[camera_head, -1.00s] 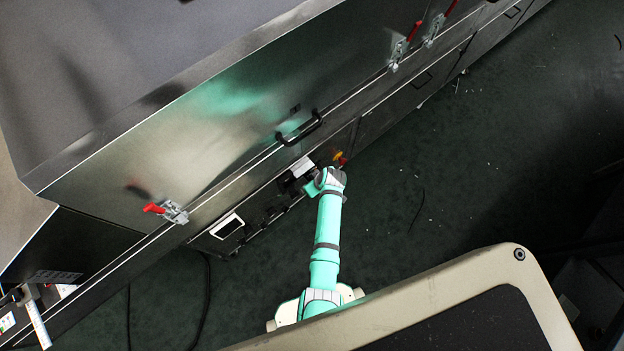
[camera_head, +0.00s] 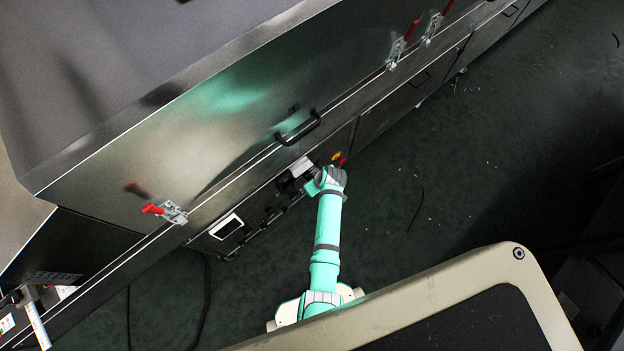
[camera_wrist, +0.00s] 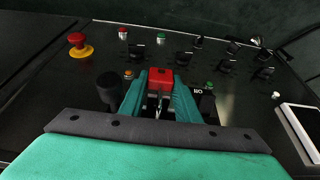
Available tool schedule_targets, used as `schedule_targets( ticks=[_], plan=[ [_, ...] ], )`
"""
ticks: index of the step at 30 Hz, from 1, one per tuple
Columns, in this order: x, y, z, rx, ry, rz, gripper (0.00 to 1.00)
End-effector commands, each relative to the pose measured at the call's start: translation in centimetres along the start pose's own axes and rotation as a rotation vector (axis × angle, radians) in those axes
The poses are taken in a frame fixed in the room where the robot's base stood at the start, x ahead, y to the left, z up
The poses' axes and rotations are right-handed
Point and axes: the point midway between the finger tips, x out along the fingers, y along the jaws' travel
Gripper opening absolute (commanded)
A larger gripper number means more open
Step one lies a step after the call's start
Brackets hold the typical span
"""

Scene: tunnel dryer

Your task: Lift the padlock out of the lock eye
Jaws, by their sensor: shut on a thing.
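In the wrist view a red padlock (camera_wrist: 160,77) sits between the two teal fingers of my gripper (camera_wrist: 160,84), close to a dark control panel (camera_wrist: 190,57). The fingers are shut on its red body from both sides. A pale metal part, perhaps the shackle, shows below the body between the fingers. I cannot make out the lock eye or whether the shackle is still in it. In the head view my gripper reaches the panel on the machine's side below the black handle, and the padlock is hidden there.
A black knob (camera_wrist: 108,86) stands just left of the fingers, and a dark switch with a green top (camera_wrist: 208,100) just right. A red emergency stop on yellow (camera_wrist: 79,46) is farther left. Several switches line the panel's right. A black door handle (camera_head: 298,129) juts out above the arm.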

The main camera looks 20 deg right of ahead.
Motion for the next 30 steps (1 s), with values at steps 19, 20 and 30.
schedule_targets(
  ticks=[19,20,30],
  plan=[
    [-2.2,0.0,-0.3,0.001,0.000,0.000,0.13],
    [-2.3,0.0,-0.3,0.001,0.000,0.000,0.13],
    [-3.5,0.1,-0.6,0.001,0.001,0.001,0.13]
  ],
)
